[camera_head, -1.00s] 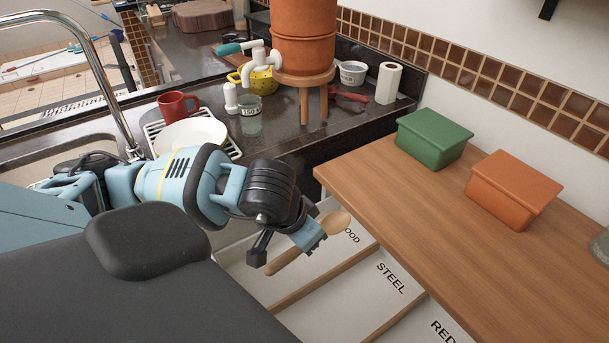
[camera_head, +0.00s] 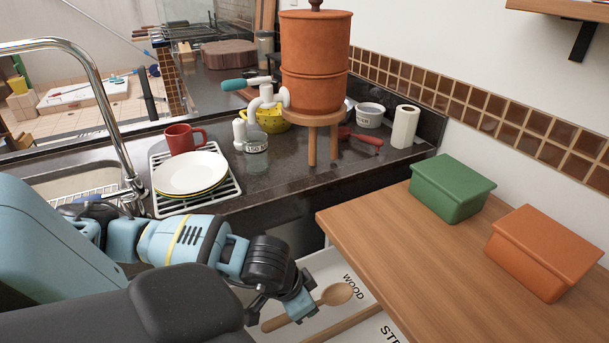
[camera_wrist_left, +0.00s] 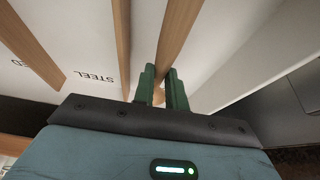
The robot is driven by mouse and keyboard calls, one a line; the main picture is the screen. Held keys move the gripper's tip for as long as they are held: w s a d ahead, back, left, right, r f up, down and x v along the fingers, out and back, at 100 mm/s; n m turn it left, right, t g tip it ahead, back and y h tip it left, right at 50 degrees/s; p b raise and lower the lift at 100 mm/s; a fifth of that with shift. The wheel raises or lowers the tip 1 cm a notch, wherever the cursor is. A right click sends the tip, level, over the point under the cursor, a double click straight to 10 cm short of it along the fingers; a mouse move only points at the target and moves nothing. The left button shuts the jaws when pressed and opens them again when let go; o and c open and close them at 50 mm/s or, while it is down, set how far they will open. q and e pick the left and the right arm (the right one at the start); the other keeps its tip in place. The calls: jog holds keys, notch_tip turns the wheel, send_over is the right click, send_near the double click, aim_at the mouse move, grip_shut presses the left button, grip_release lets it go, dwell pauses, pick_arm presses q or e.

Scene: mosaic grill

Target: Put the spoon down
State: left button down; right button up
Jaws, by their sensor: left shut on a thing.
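A wooden spoon (camera_head: 337,293) is in my left gripper (camera_head: 300,306), in the head view at bottom centre. The gripper is shut on its handle. The spoon is at the compartment labelled WOOD of the open white drawer (camera_head: 330,265), with its bowl beside the label. I cannot tell whether it touches the drawer floor. In the left wrist view the spoon handle (camera_wrist_left: 179,30) runs between the green fingers (camera_wrist_left: 163,88), next to a wooden divider (camera_wrist_left: 123,45). My right gripper is not in view.
A wooden countertop (camera_head: 400,250) overhangs the drawer on the right, with a green box (camera_head: 450,187) and an orange box (camera_head: 543,250) on it. Plates (camera_head: 190,173) on a rack, a red mug (camera_head: 185,138) and a clay water filter (camera_head: 315,60) stand on the dark counter behind.

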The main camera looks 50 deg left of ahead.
aim_at(306, 323)
pick_arm(q)
jog(key=shift+f, duration=2.2)
jog(key=shift+f, duration=0.1)
jog(key=c, duration=1.9)
grip_release()
jog(key=shift+f, duration=0.15)
jog(key=o, duration=0.5)
jog(key=shift+c, duration=0.2)
jog(key=shift+r, duration=0.5)
jog(key=v, duration=1.1)
jog(key=shift+s+r, duration=0.2)
jog(key=shift+s, duration=0.05)
